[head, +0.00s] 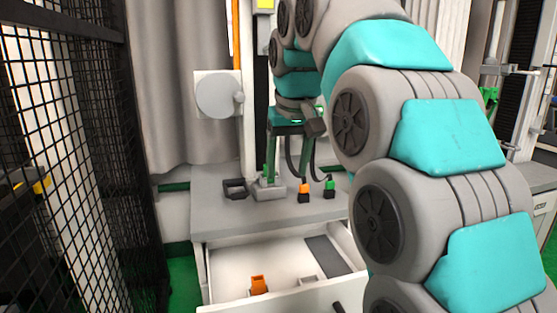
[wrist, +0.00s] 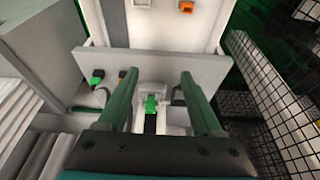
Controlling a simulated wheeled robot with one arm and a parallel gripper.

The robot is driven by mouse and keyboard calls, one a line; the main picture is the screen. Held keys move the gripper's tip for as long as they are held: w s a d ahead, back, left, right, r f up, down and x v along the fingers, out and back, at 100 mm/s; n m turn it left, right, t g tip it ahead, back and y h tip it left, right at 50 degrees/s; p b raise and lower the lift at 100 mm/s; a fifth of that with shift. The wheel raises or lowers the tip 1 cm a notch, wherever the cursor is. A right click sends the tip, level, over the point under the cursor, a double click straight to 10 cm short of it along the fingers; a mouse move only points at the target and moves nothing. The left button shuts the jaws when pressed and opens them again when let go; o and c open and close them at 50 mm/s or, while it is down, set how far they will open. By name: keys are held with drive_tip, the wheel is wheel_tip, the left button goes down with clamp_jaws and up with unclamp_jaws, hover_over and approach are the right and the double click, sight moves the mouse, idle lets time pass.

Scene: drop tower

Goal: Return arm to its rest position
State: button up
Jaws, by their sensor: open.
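My gripper (head: 287,177) hangs down over the grey worktop (head: 215,213), its two green fingers apart with nothing held between them. In the wrist view the fingers (wrist: 160,78) are spread on either side of a small pale holder (wrist: 152,88) with a green piece (wrist: 151,103). In the head view a grey fixture (head: 268,191) stands just below the fingertips; whether they touch it is unclear. My teal and grey arm fills the right half of the head view and hides part of the worktop.
An orange connector (head: 304,191) and a green connector (head: 330,187) stand right of the gripper. A dark open box (head: 235,188) is to the left. Below, an open drawer (head: 226,265) holds an orange piece (head: 259,284). A black mesh fence (head: 75,150) stands at left.

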drive_tip(key=s+d+f+m+g, duration=0.1)
drive_tip(key=s+d+f, duration=0.3)
drive_tip(key=s+f, duration=0.6)
drive_tip(key=s+d+f+m+g, duration=0.1)
drive_tip(key=s+d+f, duration=0.4)
drive_tip(key=s+f, duration=0.5)
drive_tip(key=s+d+f+g, duration=0.3)
drive_tip(key=s+f, duration=0.7)
drive_tip(key=s, duration=0.4)
drive_tip(key=shift+s+d+m+h, duration=0.2)
drive_tip(key=shift+d+m+h, duration=0.2)
drive_tip(key=shift+d, duration=0.25)
